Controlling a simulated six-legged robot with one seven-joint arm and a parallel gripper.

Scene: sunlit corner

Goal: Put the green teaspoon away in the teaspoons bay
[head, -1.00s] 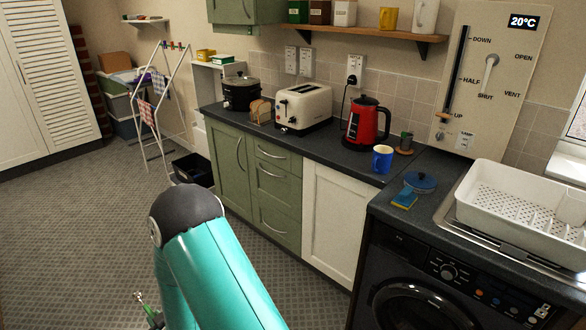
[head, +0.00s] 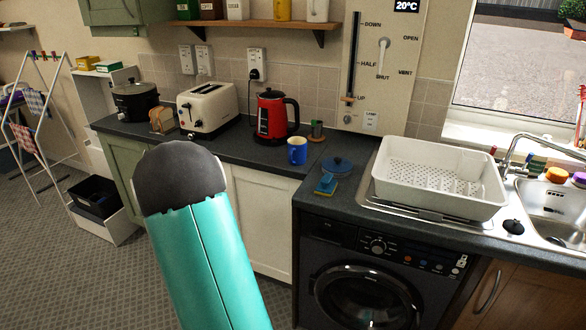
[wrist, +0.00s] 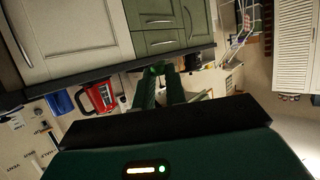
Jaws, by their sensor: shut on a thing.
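My gripper (wrist: 159,76) shows in the wrist view, where its dark green fingers are closed together in front of the kitchen units. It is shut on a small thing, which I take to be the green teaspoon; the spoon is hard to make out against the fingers. My gripper is out of the head view, where only my turquoise arm shows. No teaspoons bay is visible in either view. A green drawer unit (wrist: 158,18) shows in the wrist view, and its drawers look shut.
On the worktop stand a black pot (head: 134,102), a cream toaster (head: 207,108), a red kettle (head: 271,117) and a blue mug (head: 297,151). A white dish rack (head: 440,187) stands beside the sink (head: 560,205). A washing machine (head: 362,285) is below.

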